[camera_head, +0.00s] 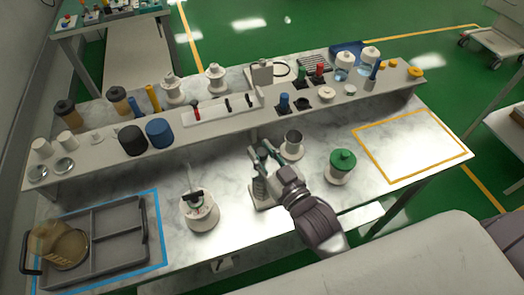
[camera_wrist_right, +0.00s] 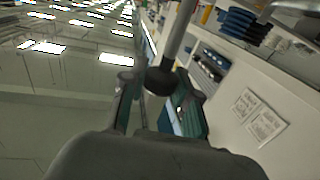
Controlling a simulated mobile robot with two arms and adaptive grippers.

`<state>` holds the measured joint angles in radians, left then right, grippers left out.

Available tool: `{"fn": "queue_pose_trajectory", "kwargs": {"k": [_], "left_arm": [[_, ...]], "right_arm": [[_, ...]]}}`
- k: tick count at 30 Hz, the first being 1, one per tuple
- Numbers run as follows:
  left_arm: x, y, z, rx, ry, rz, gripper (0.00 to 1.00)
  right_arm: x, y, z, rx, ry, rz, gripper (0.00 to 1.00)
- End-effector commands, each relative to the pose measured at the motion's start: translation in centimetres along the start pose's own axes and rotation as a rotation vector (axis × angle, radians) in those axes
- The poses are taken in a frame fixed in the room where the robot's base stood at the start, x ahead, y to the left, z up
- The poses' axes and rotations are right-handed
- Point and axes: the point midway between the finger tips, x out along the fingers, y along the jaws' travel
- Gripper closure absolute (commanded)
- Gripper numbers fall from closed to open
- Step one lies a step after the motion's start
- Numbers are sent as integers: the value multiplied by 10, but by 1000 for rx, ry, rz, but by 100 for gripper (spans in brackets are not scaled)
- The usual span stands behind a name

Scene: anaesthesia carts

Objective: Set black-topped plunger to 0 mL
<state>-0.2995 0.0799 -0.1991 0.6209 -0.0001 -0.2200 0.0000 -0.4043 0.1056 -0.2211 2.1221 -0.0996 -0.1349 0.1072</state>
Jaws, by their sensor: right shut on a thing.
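My right gripper (camera_head: 266,152) comes in from the lower right in the head view, its green-padded fingers over a pale upright device (camera_head: 259,190) on the marble worktop. In the right wrist view the gripper (camera_wrist_right: 158,98) has its fingers on either side of a round black top (camera_wrist_right: 160,84), with a grey rod (camera_wrist_right: 178,36) running up from it. The gripper is shut on this black-topped plunger. The hand hides part of the device in the head view, and I cannot read any scale marks. My left gripper is not in view.
A white pot (camera_head: 200,214) stands left of the device. A grey cup (camera_head: 293,144) and a green-topped jar (camera_head: 342,165) stand to the right. A grey divided tray (camera_head: 98,220) is at left. The yellow-outlined area (camera_head: 412,145) is clear. A raised shelf (camera_head: 225,122) runs behind.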

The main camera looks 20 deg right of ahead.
Motion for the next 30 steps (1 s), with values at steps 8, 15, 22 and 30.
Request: {"fn": "queue_pose_trajectory", "kwargs": {"k": [8,15,22,30], "left_arm": [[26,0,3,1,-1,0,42],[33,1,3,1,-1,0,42],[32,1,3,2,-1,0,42],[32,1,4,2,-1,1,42]], "right_arm": [[0,0,48,0,-4,0,100],[0,0,67,-1,-4,0,100],[0,0,68,0,-10,0,100],[0,0,66,0,-5,0,42]]}}
